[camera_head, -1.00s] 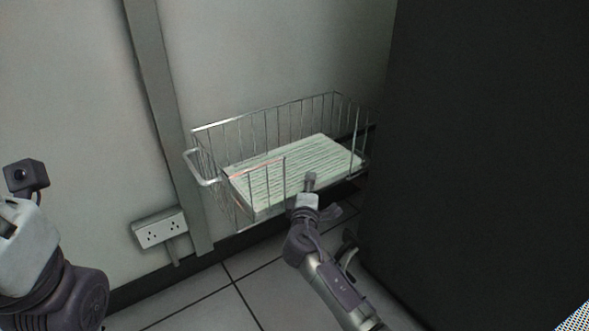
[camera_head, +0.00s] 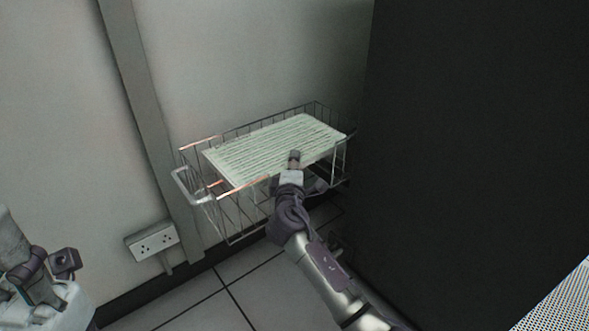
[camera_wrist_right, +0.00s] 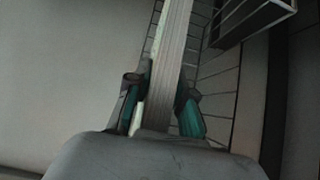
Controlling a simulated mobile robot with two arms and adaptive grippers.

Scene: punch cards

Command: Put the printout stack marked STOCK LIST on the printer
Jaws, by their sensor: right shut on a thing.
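The printout stack (camera_head: 270,145) is a flat block of pale green lined paper, raised to about the rim of a wire basket (camera_head: 232,232). My right gripper (camera_head: 293,165) is shut on its near edge. In the right wrist view the stack (camera_wrist_right: 172,60) shows edge-on between the two fingers (camera_wrist_right: 162,105). I cannot read any marking on the stack. My left gripper is not clearly visible; only part of my left arm shows at the lower left. No printer can be made out for certain.
The wire basket has a pale handle (camera_head: 190,188) on its left end and stands by the grey wall. A dark tall panel (camera_head: 460,150) fills the right side. A wall socket (camera_head: 152,241) is at the left. Tiled floor (camera_head: 235,295) lies below.

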